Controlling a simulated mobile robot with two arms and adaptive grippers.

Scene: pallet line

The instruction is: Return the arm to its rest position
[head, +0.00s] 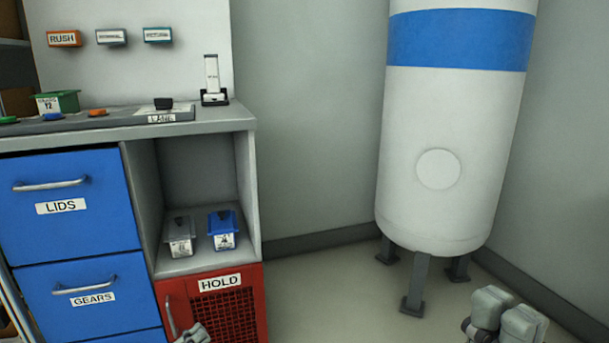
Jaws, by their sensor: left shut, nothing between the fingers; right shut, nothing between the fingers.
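My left gripper (193,333) shows only its grey fingertips at the bottom edge, in front of the red HOLD door (243,305). It is shut with nothing held. My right gripper (506,318) is at the bottom right, above the floor and in front of the right wall's base. Its two grey fingers are together and empty. Most of both arms is out of the picture.
A workbench (228,118) with blue LIDS (100,208) and GEARS (120,298) drawers stands at left. A grey bin (180,238) and a blue bin (223,228) sit on its open shelf. A white tank (440,120) stands on legs in the corner. Floor between is clear.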

